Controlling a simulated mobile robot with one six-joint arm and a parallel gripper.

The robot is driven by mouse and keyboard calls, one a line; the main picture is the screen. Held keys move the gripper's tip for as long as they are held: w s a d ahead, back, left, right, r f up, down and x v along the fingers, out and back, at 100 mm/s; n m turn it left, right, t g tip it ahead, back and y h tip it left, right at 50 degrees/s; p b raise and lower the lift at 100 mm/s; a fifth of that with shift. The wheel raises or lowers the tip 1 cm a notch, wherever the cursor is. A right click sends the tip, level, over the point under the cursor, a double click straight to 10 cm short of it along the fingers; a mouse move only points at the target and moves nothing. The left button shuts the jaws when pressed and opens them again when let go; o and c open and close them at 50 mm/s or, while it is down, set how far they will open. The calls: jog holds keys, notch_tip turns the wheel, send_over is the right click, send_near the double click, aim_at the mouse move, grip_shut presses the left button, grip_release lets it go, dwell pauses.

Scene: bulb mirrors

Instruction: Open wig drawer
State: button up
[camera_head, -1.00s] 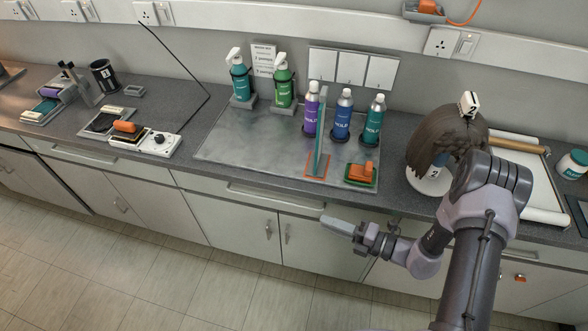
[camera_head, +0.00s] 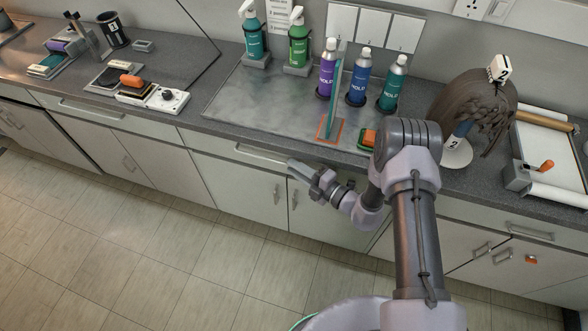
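Several pale drawer fronts with long bar handles line the counter; no readable label marks one as the wig drawer. A closed middle drawer (camera_head: 225,151) has a bar handle (camera_head: 262,155). Another closed drawer (camera_head: 487,218) with a handle (camera_head: 530,231) is at the right, near the wig. The brown wig (camera_head: 472,100) with a "2" tag sits on a white stand on the counter. My gripper (camera_head: 295,168) points left, its tip close to the right end of the middle drawer's handle in the picture. Contact and finger opening cannot be made out.
Spray bottles (camera_head: 253,35) and several cans (camera_head: 359,78) stand on a grey mat (camera_head: 235,105) on the counter. An orange-handled item (camera_head: 368,138) is partly hidden behind my arm. Cupboard doors (camera_head: 245,195) are below the drawers. The tiled floor (camera_head: 150,250) is clear.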

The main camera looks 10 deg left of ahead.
jog(key=shift+w+a, duration=0.2)
jog(key=shift+a, duration=0.15)
grip_shut()
dwell(1.2)
